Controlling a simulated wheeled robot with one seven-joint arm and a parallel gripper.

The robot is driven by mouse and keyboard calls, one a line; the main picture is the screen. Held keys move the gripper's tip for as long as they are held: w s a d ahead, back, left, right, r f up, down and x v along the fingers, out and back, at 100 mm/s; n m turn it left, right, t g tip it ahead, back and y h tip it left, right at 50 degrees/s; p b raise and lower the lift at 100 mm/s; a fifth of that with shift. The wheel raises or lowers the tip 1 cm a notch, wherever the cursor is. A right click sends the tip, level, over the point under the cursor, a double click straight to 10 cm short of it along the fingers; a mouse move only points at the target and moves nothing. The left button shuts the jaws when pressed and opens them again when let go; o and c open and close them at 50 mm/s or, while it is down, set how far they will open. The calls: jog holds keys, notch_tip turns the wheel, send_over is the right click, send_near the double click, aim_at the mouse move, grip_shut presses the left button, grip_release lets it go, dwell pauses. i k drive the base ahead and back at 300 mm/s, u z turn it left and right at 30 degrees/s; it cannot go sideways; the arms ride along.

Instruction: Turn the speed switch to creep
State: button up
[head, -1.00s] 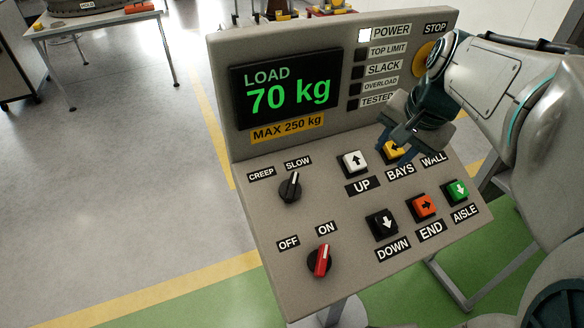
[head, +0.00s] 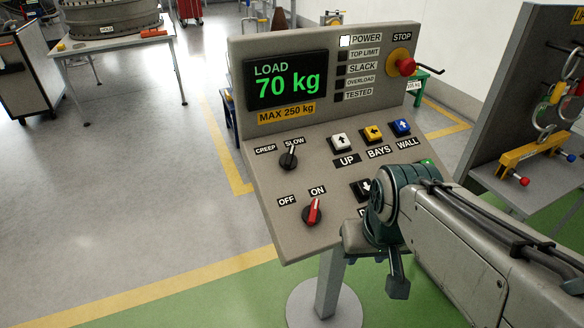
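The speed switch (head: 288,160) is a black rotary knob at the left of the control panel's sloped face. Its white pointer line points up toward the SLOW label (head: 294,142); the CREEP label (head: 265,150) is to its left. My gripper (head: 385,272) is in front of the panel's lower right part, well to the right of and below the speed switch and apart from it. It is seen from behind with one teal finger hanging down, so its opening is unclear. My arm hides the lower right buttons.
A red OFF/ON knob (head: 312,211), turned toward ON, sits below the speed switch. UP (head: 340,141), BAYS (head: 373,135) and WALL (head: 401,128) buttons lie right of it. A red stop button (head: 404,66) sticks out at the upper right. Space left of the panel is clear.

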aim_at(287, 162)
jog(key=u, duration=0.05)
jog(key=k, duration=0.5)
jog(key=z, duration=0.85)
jog(key=i, duration=1.25)
jog(key=u, duration=0.55)
